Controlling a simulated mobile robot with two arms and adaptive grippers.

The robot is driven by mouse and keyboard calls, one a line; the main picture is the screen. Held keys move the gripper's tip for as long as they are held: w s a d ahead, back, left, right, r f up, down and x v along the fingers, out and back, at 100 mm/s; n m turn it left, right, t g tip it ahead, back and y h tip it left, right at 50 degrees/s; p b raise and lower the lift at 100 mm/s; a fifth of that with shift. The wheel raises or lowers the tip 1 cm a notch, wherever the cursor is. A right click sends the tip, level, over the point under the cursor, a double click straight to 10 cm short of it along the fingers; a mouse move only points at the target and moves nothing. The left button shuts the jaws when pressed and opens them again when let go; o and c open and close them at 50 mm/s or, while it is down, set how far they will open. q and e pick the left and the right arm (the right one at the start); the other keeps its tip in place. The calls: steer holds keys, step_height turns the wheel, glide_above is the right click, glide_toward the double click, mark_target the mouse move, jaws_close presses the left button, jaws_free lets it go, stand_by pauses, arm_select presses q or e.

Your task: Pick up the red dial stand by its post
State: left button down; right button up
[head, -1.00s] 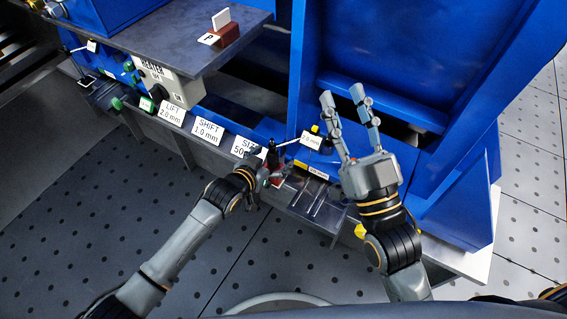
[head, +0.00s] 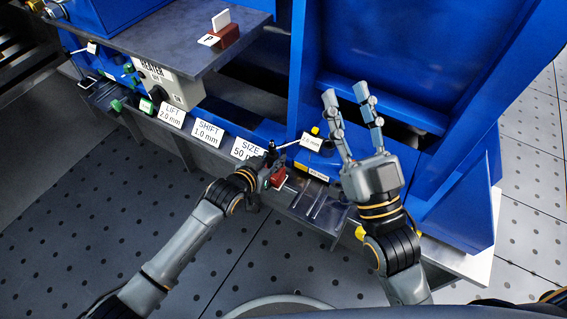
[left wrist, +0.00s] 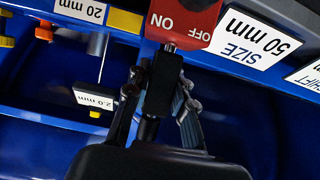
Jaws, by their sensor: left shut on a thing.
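The red dial stand (head: 278,178) is at my left gripper (head: 267,172), by the front ledge of the blue machine. In the left wrist view, its red plate (left wrist: 184,20) reads ON and OFF, with a short metal pin below it and a dark post (left wrist: 162,85). The fingers of my left gripper (left wrist: 160,100) are shut on this post from both sides. I cannot tell whether its foot touches the ledge. My right gripper (head: 348,100) is open and empty, with its two fingers apart, over the blue machine to the right.
White cards for LIFT (head: 172,112), SHIFT (head: 208,134) and SIZE (head: 246,148) stand along the ledge. A 2.0 mm tag on a rod (head: 310,142) is close to the left gripper. A grey heater box (head: 168,84) and grey shelf (head: 170,35) are at left. The dotted floor (head: 120,200) in front is clear.

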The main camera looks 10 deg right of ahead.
stand_by(0.4)
arm_select(q)
steer(key=shift+w+r, duration=0.1)
steer(key=shift+r, duration=0.1)
steer(key=shift+r+p, duration=0.4)
steer(key=shift+p, duration=0.1)
steer(key=shift+r+p, duration=0.55)
steer(key=shift+p, duration=0.1)
arm_select(e)
steer(key=w+f+g+h, duration=0.2)
steer(key=f+g, duration=0.4)
steer(key=f, duration=0.3)
steer(key=shift+w+d+f, duration=0.15)
steer(key=shift+w+d, duration=0.2)
steer(key=shift+w, duration=0.15)
stand_by(0.5)
steer(key=shift+f, duration=0.1)
